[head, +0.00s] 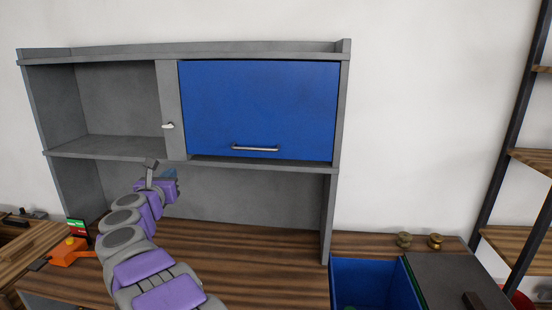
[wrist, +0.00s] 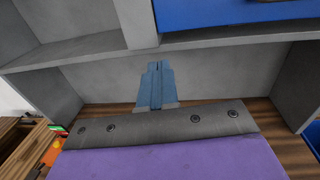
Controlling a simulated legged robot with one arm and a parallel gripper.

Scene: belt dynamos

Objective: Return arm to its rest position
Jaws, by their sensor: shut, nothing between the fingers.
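My arm, purple and grey, reaches out over the wooden desk in the head view. My gripper (head: 168,174) is at its far end, in front of the lower opening of the grey hutch (head: 172,100). In the wrist view the blue fingers of my gripper (wrist: 158,66) are together with nothing between them. They point toward the hutch's grey back panel, below its shelf edge. The arm hides part of the desk and hutch.
The hutch's blue door (head: 260,105) is closed. An orange device (head: 70,252) stands left of my arm. A dark-framed shelf rack (head: 510,150) stands far right.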

